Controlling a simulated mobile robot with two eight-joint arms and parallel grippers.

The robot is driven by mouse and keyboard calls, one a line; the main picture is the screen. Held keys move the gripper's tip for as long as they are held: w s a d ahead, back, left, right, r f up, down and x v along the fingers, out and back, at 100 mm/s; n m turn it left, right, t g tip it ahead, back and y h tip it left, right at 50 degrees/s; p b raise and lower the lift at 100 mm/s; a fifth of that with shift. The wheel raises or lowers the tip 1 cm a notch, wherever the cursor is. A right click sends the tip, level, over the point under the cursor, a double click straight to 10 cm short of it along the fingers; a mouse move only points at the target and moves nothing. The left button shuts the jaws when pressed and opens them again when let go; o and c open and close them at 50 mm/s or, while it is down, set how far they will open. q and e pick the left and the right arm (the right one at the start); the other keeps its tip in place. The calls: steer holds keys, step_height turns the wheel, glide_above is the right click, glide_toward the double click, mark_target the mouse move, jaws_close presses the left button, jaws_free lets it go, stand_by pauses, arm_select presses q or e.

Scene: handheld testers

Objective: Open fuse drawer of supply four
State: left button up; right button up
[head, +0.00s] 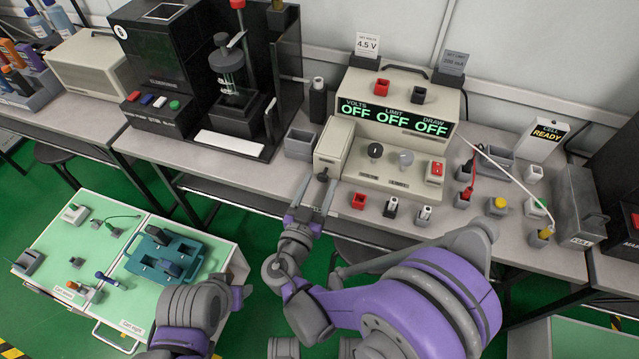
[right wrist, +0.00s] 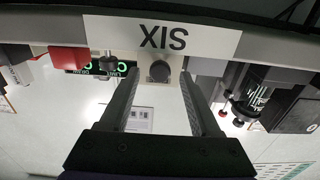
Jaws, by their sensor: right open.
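The power supply (head: 405,103) is a cream box on the bench; its display reads OFF under VOLTS, LIMIT and DRAW. On its left side is a small cream box (head: 331,143), a dark round knob (head: 323,175) at its front. My right gripper (head: 308,206) is open and empty in front of this knob. In the right wrist view the dark knob (right wrist: 160,70) lies between the open fingertips (right wrist: 159,80); whether they reach around it I cannot tell. A white label (right wrist: 205,38) beside it reads SIX upside down. No FOUR label is visible. My left gripper is out of view.
Red (head: 358,201) and grey small holders stand along the bench front (head: 470,235). A black tester (head: 160,60) stands left, a grey box (head: 577,205) right. A cart (head: 105,225) with a teal tray (head: 165,255) stands at lower left. Green floor lies between.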

steer(key=shift+w+d, duration=0.15)
steer(key=shift+w, duration=0.15)
jaws_close()
stand_by(1.3)
